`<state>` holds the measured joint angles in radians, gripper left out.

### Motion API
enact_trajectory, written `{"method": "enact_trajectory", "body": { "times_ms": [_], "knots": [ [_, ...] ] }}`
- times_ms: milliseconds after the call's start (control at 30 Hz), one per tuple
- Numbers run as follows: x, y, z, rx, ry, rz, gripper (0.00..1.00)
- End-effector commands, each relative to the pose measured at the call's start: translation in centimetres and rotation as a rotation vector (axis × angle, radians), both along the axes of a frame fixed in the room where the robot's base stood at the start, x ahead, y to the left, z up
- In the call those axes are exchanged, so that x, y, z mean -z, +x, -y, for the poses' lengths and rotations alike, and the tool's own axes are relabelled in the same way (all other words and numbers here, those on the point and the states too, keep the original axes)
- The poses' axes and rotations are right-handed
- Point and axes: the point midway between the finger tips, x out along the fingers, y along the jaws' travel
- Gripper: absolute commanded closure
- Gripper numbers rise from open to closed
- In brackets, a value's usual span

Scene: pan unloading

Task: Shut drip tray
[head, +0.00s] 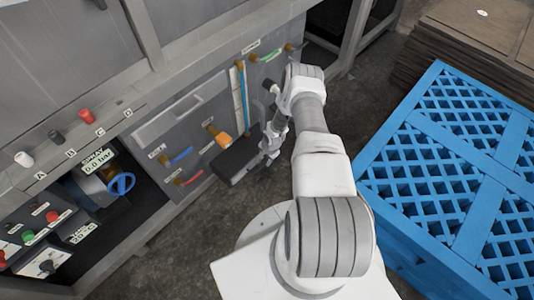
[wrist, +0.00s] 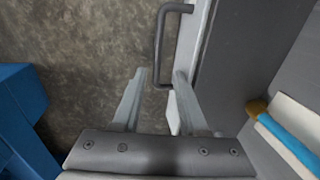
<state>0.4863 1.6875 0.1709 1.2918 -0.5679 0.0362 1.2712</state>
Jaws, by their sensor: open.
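The drip tray (head: 237,160) is a dark grey box that sticks out from the lower front of the machine in the head view. In the wrist view its light grey front edge (wrist: 194,48) and dark inside (wrist: 238,55) show, with a dark grey bar handle (wrist: 158,48) on the front. My gripper (head: 270,143) is at the tray's outer end. In the wrist view my gripper (wrist: 160,75) is open, its fingers pointing along the tray front. The handle's lower end appears between the fingers; I cannot tell whether they touch it.
A blue lattice-topped crate (head: 445,160) stands on the right, close to my arm. Valves and a blue sight tube (head: 243,95) are on the machine panel above the tray. A blue valve wheel (head: 121,184) sits in the left bay. Bare floor (head: 345,115) lies between machine and crate.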

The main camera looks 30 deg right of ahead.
Motion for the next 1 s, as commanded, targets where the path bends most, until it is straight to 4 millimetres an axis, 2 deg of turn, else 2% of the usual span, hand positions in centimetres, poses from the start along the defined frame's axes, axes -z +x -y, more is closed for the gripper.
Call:
{"method": "enact_trajectory", "body": {
  "times_ms": [600,800,1000],
  "knots": [
    [-13.5,-2.4,1.0,0.001,-0.001,0.002,0.58],
    [-16.1,-2.9,1.1,0.0,-0.001,0.003,0.58],
    [-16.7,-3.1,1.1,0.0,0.0,0.002,0.58]
  ]
}}
